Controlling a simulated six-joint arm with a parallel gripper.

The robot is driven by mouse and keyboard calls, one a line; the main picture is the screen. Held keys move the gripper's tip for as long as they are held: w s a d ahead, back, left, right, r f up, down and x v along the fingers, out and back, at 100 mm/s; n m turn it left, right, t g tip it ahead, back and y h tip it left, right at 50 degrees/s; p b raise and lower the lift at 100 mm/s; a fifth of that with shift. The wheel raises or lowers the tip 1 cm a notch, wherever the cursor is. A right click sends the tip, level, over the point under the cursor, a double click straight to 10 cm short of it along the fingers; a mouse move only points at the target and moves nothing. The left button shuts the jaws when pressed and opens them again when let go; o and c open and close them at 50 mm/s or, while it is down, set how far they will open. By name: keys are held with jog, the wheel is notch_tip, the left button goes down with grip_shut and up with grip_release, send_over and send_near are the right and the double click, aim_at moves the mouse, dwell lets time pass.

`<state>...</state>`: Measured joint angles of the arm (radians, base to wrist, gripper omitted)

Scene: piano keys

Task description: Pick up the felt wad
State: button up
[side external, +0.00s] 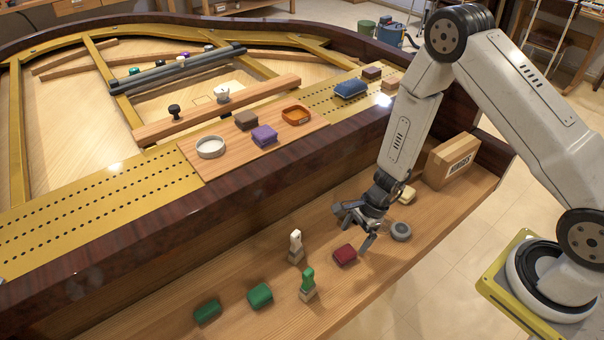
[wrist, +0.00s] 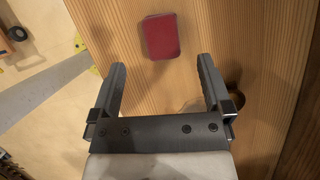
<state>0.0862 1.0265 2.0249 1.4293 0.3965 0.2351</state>
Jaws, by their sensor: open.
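A dark red, soft-looking block (side external: 345,255) lies flat on the wooden key shelf, apart from other items. In the wrist view the red block (wrist: 161,36) is ahead of the fingertips, roughly centred between them and slightly turned. I cannot tell for sure whether it is the felt wad; two green blocks (side external: 260,295) (side external: 208,311) of similar shape lie farther left on the shelf. My gripper (side external: 354,228) is open and empty, above the shelf just behind the red block. Both fingers show spread apart in the wrist view (wrist: 161,70).
A white-topped piece (side external: 295,247) and a green-topped piece (side external: 308,285) stand upright left of the red block. A grey round item (side external: 400,231) and a cardboard box (side external: 451,161) are to the right. A dark wooden rail (side external: 250,165) rises behind the shelf.

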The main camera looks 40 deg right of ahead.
aim_at(345, 251)
jog(key=shift+x, duration=0.85)
jog(key=shift+x, duration=2.6)
jog(key=shift+d+f, duration=0.1)
jog(key=shift+d, duration=0.1)
jog(key=shift+c, duration=0.2)
jog(key=c, duration=1.2)
